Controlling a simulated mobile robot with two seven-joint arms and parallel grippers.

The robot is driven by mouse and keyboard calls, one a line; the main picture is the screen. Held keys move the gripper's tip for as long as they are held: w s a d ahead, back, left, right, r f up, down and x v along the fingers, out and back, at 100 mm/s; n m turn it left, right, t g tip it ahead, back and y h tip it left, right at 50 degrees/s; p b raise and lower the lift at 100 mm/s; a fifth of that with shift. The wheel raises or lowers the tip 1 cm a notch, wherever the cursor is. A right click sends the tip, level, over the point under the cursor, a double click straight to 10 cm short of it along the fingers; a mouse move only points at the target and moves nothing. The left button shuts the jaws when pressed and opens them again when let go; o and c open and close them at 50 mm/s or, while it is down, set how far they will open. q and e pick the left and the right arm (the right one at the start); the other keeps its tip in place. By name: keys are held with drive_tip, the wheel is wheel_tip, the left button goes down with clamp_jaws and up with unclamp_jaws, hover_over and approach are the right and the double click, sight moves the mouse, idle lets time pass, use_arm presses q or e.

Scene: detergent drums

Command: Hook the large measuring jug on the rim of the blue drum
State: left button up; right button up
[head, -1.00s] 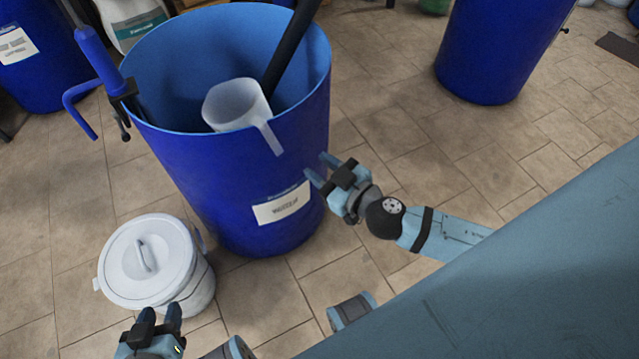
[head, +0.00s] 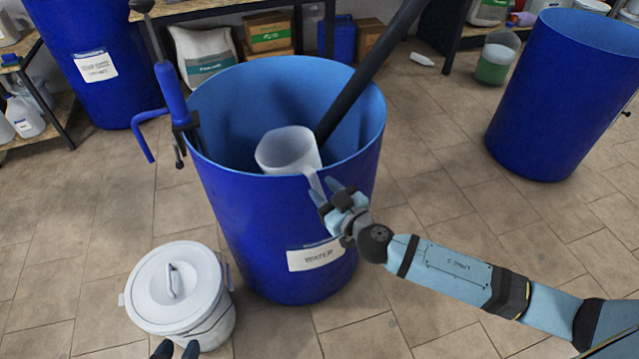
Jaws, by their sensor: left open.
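The blue drum (head: 225,205), labelled WATER, stands upright in the middle of the head view. The translucent white measuring jug (head: 287,150) sits at its near rim, body inside the drum, mouth up and slightly tilted. Its handle (head: 313,181) hangs over the rim on the outside. My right gripper (head: 326,188) is at the outer wall by the handle's lower end, fingers apart; whether they touch the handle I cannot tell. My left gripper (head: 176,349) shows only as fingertips at the bottom edge, open, in front of the white lidded bucket.
A dark pole (head: 375,70) leans out of the drum. A blue-handled crank (head: 172,100) is clamped on its left rim. The white lidded bucket (head: 150,290) stands front left. Other blue drums stand at back left (head: 85,95) and right (head: 560,100). Floor between is clear.

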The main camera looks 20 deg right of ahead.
drive_tip(key=shift+x, duration=1)
